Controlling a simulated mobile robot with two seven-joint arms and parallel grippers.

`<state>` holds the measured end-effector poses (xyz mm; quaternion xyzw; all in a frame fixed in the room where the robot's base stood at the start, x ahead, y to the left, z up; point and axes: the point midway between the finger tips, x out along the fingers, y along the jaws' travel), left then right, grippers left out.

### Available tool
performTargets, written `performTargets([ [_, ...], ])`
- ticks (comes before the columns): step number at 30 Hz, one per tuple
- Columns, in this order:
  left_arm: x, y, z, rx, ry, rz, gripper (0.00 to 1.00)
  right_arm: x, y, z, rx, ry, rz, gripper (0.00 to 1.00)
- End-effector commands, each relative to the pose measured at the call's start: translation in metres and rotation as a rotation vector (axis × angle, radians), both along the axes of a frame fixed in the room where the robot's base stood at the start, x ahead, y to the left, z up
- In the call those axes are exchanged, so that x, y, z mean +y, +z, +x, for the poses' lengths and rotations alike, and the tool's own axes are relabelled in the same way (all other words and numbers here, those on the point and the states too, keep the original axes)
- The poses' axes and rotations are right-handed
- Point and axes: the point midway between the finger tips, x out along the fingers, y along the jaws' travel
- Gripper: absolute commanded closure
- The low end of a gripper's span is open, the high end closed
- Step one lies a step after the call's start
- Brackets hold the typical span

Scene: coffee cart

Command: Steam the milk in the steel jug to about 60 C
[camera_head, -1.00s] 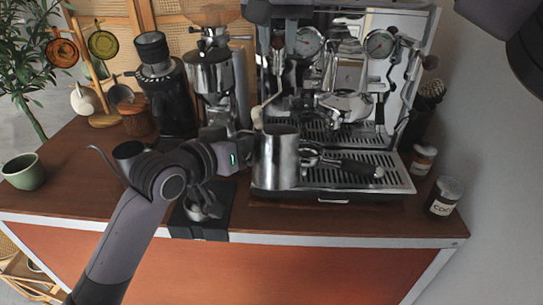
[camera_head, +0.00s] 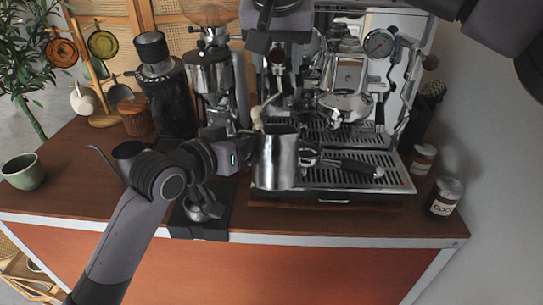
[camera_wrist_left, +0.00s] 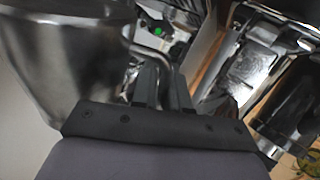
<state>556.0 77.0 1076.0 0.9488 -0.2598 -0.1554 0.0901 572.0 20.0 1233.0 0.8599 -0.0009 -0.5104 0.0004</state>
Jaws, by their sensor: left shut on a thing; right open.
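The steel jug (camera_head: 276,160) hangs upright in front of the espresso machine's left side. My left gripper (camera_head: 246,150) is shut on its handle side. In the left wrist view the jug (camera_wrist_left: 65,55) fills the upper left, with the left fingers (camera_wrist_left: 162,88) at its handle. The steam wand (camera_head: 259,116) comes down to the jug's rim at the left; whether its tip is inside is hard to tell. The milk inside is not visible. My right gripper (camera_head: 268,38) is open and empty, in front of the machine's upper left, above the jug.
The espresso machine (camera_head: 345,190) stands behind, with a portafilter (camera_head: 345,165) lying on its drip tray. Grinders (camera_head: 212,78) stand to the left. Jars (camera_head: 443,196) are at the right, and a green cup (camera_head: 23,171) is at the far left.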

Motion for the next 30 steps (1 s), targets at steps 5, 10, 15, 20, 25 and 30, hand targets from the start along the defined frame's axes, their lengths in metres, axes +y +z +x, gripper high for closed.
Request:
performTargets([
  [5, -0.001, 0.001, 0.000, -0.003, -0.002, -0.002, 1.00, 0.001, 0.006, 0.000, -0.003, 0.000, 0.001, 0.49],
  [10, -0.001, 0.002, 0.000, -0.003, -0.002, -0.002, 1.00, 0.001, 0.022, 0.000, -0.003, 0.000, 0.001, 0.49],
  [15, -0.001, 0.002, 0.000, -0.003, -0.002, -0.002, 1.00, 0.001, 0.039, 0.000, -0.004, -0.001, 0.000, 0.49],
  [20, -0.001, 0.002, 0.000, -0.003, -0.002, -0.002, 1.00, 0.001, 0.055, 0.000, -0.003, 0.000, 0.002, 0.49],
  [25, -0.001, 0.002, 0.000, -0.003, -0.002, -0.002, 1.00, 0.001, 0.072, 0.000, -0.003, -0.001, 0.002, 0.49],
  [30, -0.001, 0.001, 0.000, -0.003, -0.001, -0.002, 1.00, 0.001, 0.080, 0.000, -0.001, 0.000, 0.000, 0.49],
])
